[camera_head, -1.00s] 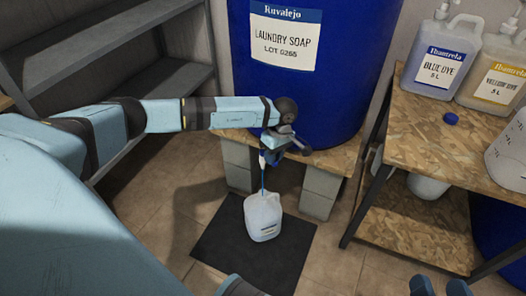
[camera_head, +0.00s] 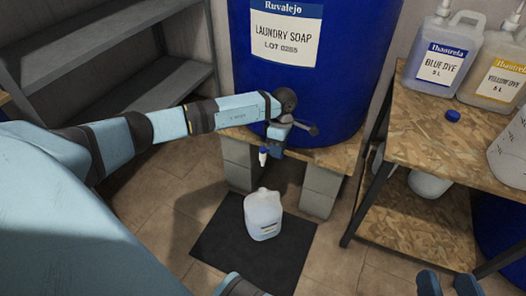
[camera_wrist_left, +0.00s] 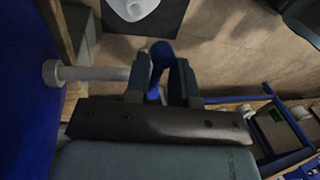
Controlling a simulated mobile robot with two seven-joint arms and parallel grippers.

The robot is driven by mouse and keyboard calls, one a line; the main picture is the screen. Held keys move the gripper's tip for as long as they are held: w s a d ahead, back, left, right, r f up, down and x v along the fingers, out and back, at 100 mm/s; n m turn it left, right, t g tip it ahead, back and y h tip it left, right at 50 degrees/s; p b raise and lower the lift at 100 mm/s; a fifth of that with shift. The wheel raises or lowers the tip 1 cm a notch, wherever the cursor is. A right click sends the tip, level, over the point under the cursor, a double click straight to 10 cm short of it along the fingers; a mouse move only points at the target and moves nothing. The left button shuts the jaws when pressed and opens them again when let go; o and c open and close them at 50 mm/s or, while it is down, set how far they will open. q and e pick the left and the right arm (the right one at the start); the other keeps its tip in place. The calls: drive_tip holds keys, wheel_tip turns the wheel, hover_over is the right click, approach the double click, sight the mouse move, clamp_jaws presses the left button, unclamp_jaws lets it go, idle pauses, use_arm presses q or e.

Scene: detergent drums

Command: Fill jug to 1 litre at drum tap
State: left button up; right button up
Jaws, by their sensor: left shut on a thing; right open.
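The blue drum (camera_head: 290,85), labelled laundry soap, stands on a low wooden-topped stand. Its tap (camera_head: 263,155) has a white spout pointing down, with no stream showing below it. My left gripper (camera_head: 282,132) is at the tap; the left wrist view shows its fingers shut on the blue tap handle (camera_wrist_left: 160,55), beside the white pipe (camera_wrist_left: 90,73) from the drum. The translucent jug (camera_head: 263,215) stands upright on a black mat below the tap, with pale liquid inside; I cannot read its level. My right gripper (camera_head: 445,284) is open and empty at the bottom right.
Grey shelves (camera_head: 120,50) stand at left. The tiled floor around the mat (camera_head: 225,240) is clear.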

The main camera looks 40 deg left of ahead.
use_arm(q)
drive_tip(key=shift+w+a+r, duration=0.15)
drive_tip(key=shift+w, duration=0.05)
drive_tip(key=o, duration=0.9)
drive_tip(key=shift+o, duration=0.3)
use_arm(e)
drive_tip(key=shift+a+f, duration=0.1)
drive_tip(key=shift+f, duration=0.1)
drive_tip(key=shift+w+r, duration=0.1)
use_arm(q)
drive_tip(key=shift+w, duration=0.1)
use_arm(e)
drive_tip(key=shift+w+r, duration=0.1)
drive_tip(key=shift+r, duration=0.15)
use_arm(q)
drive_tip(key=o, duration=0.4)
use_arm(e)
drive_tip(key=shift+f, duration=0.25)
drive_tip(key=shift+s+f, duration=0.1)
drive_tip(key=shift+s, duration=0.1)
